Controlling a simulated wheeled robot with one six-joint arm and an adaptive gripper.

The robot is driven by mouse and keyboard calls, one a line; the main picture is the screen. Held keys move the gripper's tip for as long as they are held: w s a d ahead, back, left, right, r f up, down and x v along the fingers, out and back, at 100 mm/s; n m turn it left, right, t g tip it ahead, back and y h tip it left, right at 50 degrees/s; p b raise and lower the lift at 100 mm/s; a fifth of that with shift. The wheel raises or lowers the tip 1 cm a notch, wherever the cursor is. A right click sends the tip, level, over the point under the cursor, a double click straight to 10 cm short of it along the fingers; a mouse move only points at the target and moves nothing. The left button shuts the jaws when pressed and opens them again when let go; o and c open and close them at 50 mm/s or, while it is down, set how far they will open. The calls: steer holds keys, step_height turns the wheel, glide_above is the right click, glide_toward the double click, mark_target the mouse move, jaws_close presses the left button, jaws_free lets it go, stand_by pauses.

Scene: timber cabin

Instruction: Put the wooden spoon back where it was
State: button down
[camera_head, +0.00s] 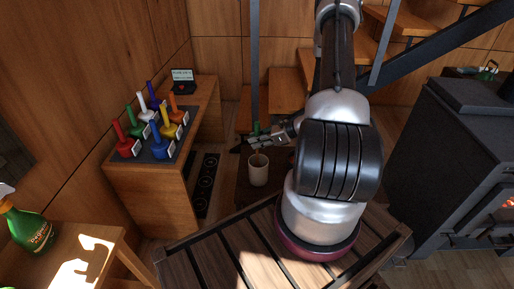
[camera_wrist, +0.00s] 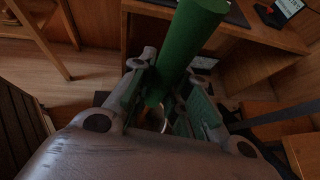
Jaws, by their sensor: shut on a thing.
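In the head view only a small green tip of the spoon (camera_head: 257,127) shows above the fingers. A short brownish part shows below them, at the mug's mouth. In the wrist view the mug's rim (camera_wrist: 163,125) is mostly hidden behind the spoon and fingers. I cannot tell how deep the spoon's lower end reaches into the mug.
A wooden cabinet (camera_head: 152,185) at left bears several coloured handled items on a dark mat (camera_head: 163,148) and a small sign (camera_head: 182,76). A green spray bottle (camera_head: 27,228) stands front left. A black stove (camera_head: 450,150) is at right. The slatted surface (camera_head: 215,258) is in front.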

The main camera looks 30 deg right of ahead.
steer(key=shift+f, duration=1.9)
steer(key=c, duration=1.4)
jaws_free()
steer(key=shift+o, duration=0.2)
